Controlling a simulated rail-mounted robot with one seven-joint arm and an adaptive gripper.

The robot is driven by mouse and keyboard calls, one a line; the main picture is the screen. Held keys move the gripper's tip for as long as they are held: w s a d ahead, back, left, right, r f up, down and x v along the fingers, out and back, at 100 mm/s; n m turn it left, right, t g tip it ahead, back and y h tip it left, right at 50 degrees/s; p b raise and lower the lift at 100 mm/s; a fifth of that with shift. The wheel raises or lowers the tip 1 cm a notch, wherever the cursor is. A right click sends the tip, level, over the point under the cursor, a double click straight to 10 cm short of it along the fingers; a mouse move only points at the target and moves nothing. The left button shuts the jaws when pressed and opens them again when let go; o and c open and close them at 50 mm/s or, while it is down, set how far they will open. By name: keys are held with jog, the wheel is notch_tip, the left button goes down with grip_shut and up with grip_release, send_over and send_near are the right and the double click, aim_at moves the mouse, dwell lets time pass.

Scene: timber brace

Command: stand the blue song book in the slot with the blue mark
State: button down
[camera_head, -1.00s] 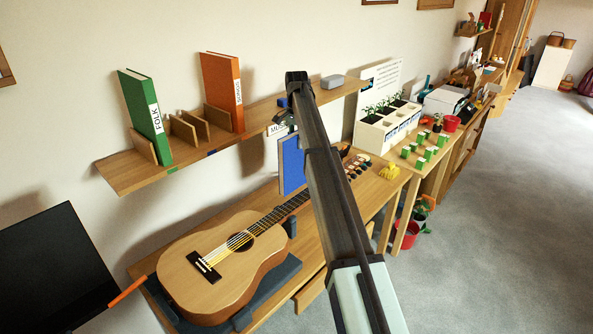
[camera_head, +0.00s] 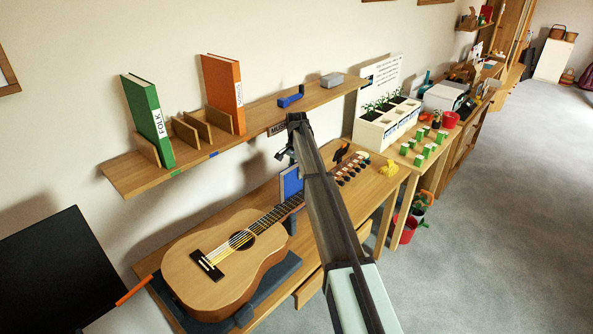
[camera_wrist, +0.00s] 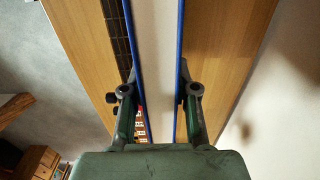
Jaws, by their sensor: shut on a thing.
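The blue song book (camera_head: 290,182) is upright above the desk, beside the guitar neck and below the shelf; my arm hides part of it. In the wrist view, my gripper (camera_wrist: 159,95) is shut on the book, whose white page edge (camera_wrist: 157,50) shows between two blue covers. The fingers are hard to make out in the head view. The blue mark (camera_head: 213,153) is on the shelf's front edge, below the wooden dividers (camera_head: 197,125). The slot there appears empty, between the green FOLK book (camera_head: 147,118) and the orange book (camera_head: 222,92).
The wooden shelf (camera_head: 130,180) holds a blue object (camera_head: 291,97) and a grey box (camera_head: 333,79) to the right. A guitar (camera_head: 225,262) lies on the desk (camera_head: 375,195) below. A planter (camera_head: 385,128) stands right of the shelf. A dark screen (camera_head: 55,275) is at lower left.

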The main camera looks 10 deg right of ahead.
jog(key=shift+f, duration=0.15)
jog(key=c, duration=0.9)
grip_release()
notch_tip(320, 180, up, 11)
jog(key=b, duration=0.3)
jog(key=shift+o, duration=0.5)
jog(key=shift+r, duration=0.65)
